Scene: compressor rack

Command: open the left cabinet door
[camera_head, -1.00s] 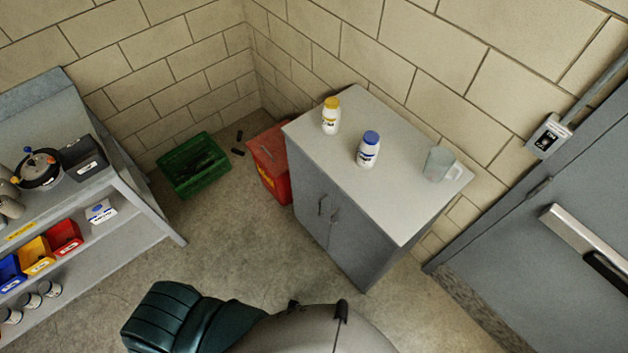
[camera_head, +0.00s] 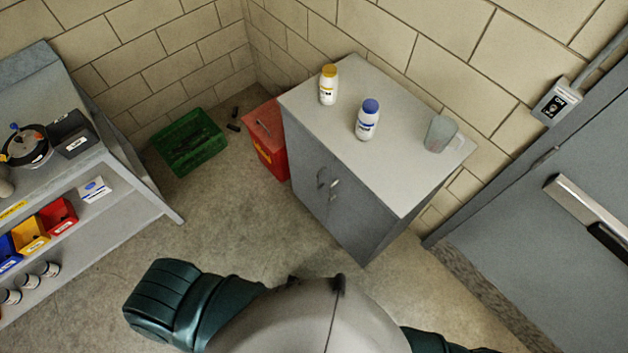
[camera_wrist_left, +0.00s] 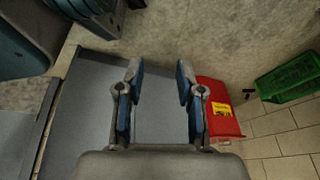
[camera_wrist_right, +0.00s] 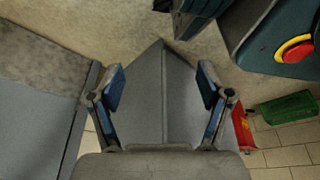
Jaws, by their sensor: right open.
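The grey cabinet (camera_head: 372,224) stands against the wall in the head view. Its left door (camera_head: 302,155) and right door look shut, with two small handles (camera_head: 328,184) side by side near the middle seam. My left gripper (camera_wrist_left: 160,72) is open and empty in the left wrist view, with a grey cabinet surface behind its fingers. My right gripper (camera_wrist_right: 161,82) is open and empty in the right wrist view, with the cabinet's grey faces and a vertical edge behind it. Neither gripper shows in the head view. Neither wrist view clearly shows a handle.
On the cabinet top stand a yellow-capped bottle (camera_head: 328,86), a blue-capped bottle (camera_head: 367,121) and a grey mug (camera_head: 439,134). A red bin (camera_head: 267,141) is close to the cabinet's left side. A green crate (camera_head: 188,143), a shelf unit (camera_head: 135,180) at left and a grey door (camera_head: 560,240) at right flank it.

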